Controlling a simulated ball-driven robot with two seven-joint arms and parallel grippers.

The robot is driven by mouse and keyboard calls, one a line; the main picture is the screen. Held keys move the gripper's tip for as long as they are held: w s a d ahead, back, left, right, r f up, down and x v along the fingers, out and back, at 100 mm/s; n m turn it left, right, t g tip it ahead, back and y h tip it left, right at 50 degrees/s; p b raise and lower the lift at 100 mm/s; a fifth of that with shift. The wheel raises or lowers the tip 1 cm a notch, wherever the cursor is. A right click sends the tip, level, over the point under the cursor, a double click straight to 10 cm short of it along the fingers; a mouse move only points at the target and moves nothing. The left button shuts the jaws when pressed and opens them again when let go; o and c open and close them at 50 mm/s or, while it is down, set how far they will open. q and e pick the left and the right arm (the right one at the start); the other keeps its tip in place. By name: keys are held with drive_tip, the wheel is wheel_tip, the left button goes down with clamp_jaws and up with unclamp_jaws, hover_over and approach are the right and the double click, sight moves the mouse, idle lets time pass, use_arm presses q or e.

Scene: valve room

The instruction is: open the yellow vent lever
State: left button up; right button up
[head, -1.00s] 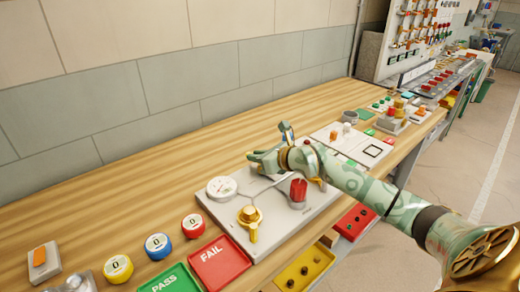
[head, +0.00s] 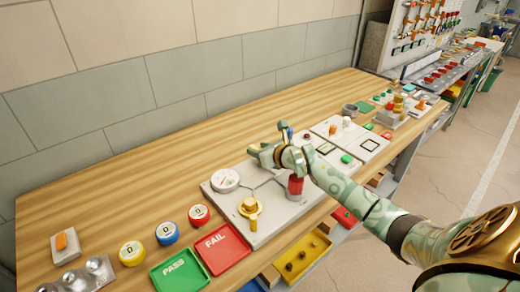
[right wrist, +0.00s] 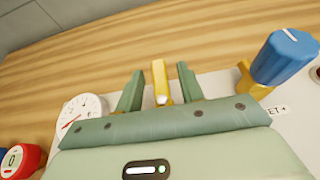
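A yellow lever (right wrist: 161,82) stands up between the two green fingers of my right gripper (right wrist: 160,88) in the right wrist view. A gap shows on each side of it, so the gripper is open around it. In the head view the right gripper (head: 256,152) is at the back edge of the grey valve panel (head: 275,215), and it hides this lever. My left gripper is not in view.
The panel carries a white gauge (head: 225,180), a yellow-handled valve (head: 249,208), a red valve (head: 295,187) and a blue knob (right wrist: 287,55) right of the fingers. Red and green trays (head: 222,248) lie in front. Bare wood (head: 130,190) is free behind.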

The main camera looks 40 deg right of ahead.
drive_tip(key=shift+r, duration=0.1)
